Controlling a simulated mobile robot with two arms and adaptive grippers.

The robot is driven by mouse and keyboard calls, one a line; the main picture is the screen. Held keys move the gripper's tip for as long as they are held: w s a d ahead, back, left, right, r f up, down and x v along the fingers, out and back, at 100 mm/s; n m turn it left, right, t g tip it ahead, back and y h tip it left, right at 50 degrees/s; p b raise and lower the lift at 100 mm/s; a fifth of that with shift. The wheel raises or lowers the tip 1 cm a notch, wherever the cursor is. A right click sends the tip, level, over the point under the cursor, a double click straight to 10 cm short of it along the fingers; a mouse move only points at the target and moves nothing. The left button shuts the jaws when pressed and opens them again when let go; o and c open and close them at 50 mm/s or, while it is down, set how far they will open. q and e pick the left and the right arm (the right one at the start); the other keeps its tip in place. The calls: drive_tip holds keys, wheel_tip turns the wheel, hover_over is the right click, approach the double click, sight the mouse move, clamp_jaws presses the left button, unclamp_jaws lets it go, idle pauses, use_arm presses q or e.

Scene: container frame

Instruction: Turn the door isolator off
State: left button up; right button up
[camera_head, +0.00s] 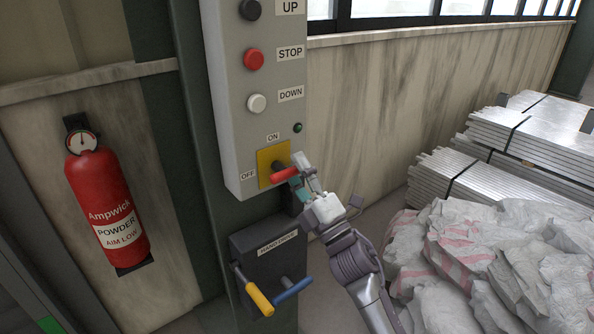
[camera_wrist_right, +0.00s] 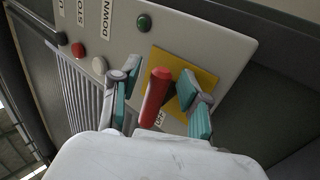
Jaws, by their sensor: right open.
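The door isolator is a red handle (camera_head: 284,175) on a yellow plate (camera_head: 266,157), low on a grey control box (camera_head: 228,95). ON is printed above the plate and OFF to its left. The handle lies roughly sideways in the head view; its exact setting is hard to tell. My right gripper (camera_head: 301,177) is at the handle from the right. In the wrist view the red handle (camera_wrist_right: 155,97) stands between the open teal-padded fingers of my right gripper (camera_wrist_right: 160,80), with the yellow plate (camera_wrist_right: 207,78) behind. Contact cannot be told. My left gripper is out of view.
Above are the red STOP button (camera_head: 253,59), white DOWN button (camera_head: 256,103) and a green lamp (camera_head: 298,127). A fire extinguisher (camera_head: 105,205) hangs left; sacks (camera_head: 480,255) lie right.

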drive_tip(key=v, duration=1.2)
